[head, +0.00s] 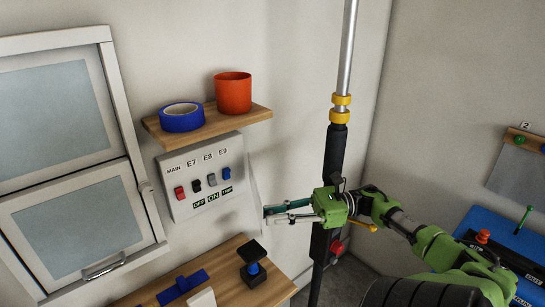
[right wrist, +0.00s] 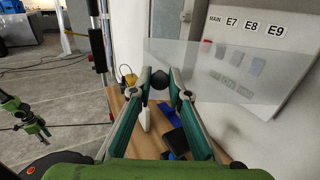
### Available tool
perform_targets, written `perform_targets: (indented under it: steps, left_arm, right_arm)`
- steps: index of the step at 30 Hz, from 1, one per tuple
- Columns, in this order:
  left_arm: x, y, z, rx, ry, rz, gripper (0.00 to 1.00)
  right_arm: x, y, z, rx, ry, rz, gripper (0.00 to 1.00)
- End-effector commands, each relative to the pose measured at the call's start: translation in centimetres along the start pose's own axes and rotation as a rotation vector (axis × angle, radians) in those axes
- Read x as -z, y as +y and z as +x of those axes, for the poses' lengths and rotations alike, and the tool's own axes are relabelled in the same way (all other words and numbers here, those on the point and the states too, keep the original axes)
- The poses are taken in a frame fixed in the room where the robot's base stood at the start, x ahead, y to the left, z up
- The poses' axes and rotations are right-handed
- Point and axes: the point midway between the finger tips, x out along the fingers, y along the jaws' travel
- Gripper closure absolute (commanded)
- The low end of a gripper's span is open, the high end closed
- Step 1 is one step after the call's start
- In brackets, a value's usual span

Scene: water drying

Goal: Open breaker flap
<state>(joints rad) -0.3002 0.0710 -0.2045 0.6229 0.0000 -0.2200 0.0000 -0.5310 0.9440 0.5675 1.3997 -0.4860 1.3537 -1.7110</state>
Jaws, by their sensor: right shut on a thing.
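The breaker panel (head: 213,203) is a white box on the wall, labelled MAIN, E7, E8 and E9, with a row of coloured switches. Its clear flap (head: 254,185) stands out from the panel at the right side, seen nearly edge-on. In the right wrist view the see-through flap (right wrist: 195,62) crosses in front of the panel (right wrist: 280,55), and the switches show blurred through it. My right gripper (head: 268,214) is at the flap's outer edge. In the right wrist view its fingertips (right wrist: 160,91) are closed about a dark round knob (right wrist: 159,78) on the flap.
A wooden shelf (head: 250,117) above the panel holds an orange cup (head: 233,92) and blue tape (head: 181,117). A wooden worktop (head: 225,272) below bears a black block with a blue middle (head: 252,269). A black and silver pole (head: 336,150) stands beside my right gripper.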

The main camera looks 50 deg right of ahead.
Motion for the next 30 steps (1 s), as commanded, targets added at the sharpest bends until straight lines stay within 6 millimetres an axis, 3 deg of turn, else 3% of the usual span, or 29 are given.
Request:
perform_targets:
  steps: [3, 9, 10, 12, 23, 30]
  left_arm:
    - [-0.2, -1.1, 0.0, 0.013, -0.002, 0.002, 0.6]
    - [-0.2, -1.4, 0.0, 0.017, -0.003, -0.001, 0.6]
    - [-0.2, -1.4, 0.0, 0.017, -0.003, -0.001, 0.6]
    - [-0.2, -1.4, 0.0, 0.016, -0.003, -0.001, 0.6]
    - [-0.3, -0.7, 0.0, 0.008, -0.005, -0.001, 0.6]
    - [-0.3, -0.8, 0.0, 0.009, -0.005, -0.001, 0.6]
  right_arm:
    - [-0.2, -0.2, -0.1, 0.004, -0.001, -0.004, 1.0]
    - [-0.2, -0.2, 0.0, 0.004, -0.001, -0.004, 1.0]
    - [-0.2, -0.1, 0.0, 0.004, -0.001, -0.004, 0.78]
    - [-0.2, -0.1, 0.0, 0.003, -0.001, -0.004, 0.67]
    - [0.0, -0.1, -0.3, 0.002, 0.001, -0.001, 0.67]
    - [0.1, -0.2, -4.0, 0.006, 0.002, 0.0, 0.67]
